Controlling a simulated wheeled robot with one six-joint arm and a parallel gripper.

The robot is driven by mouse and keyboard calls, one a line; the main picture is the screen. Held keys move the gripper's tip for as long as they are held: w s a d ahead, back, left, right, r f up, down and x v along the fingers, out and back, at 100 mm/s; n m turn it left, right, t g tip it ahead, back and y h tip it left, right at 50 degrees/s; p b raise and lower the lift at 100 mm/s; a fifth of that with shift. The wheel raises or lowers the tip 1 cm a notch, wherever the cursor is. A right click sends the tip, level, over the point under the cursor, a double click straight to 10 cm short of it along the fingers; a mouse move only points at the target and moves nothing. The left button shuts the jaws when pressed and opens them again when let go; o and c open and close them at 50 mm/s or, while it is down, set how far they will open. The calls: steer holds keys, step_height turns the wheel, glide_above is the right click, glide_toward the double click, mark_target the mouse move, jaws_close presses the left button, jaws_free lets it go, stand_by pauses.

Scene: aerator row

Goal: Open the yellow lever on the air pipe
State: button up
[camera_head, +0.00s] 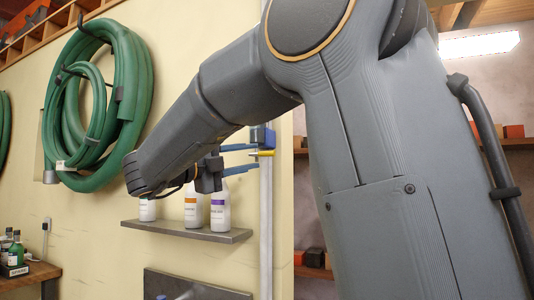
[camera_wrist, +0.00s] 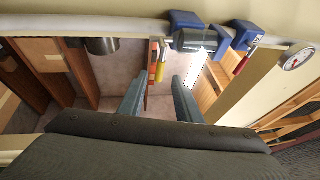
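The yellow lever (camera_head: 263,153) sticks out crosswise from the upright air pipe (camera_head: 266,220), beside a blue valve body (camera_head: 263,137). In the wrist view the yellow lever (camera_wrist: 160,63) hangs below the pipe (camera_wrist: 90,26). My gripper (camera_head: 256,159) is open, with its blue fingers reaching to the pipe. In the wrist view my gripper (camera_wrist: 158,80) has one fingertip on each side of the lever, with gaps showing. I cannot tell whether either finger touches it.
A red lever (camera_wrist: 244,63) and a round gauge (camera_wrist: 298,58) sit further right along the pipe. A shelf (camera_head: 180,233) with several white bottles (camera_head: 220,212) is below my arm. A green hose (camera_head: 130,80) hangs on the wall.

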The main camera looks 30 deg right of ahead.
mark_target(264, 154)
steer(key=p+x, duration=0.2)
steer(key=x, duration=0.5)
steer(key=shift+c, duration=0.4)
jaws_close()
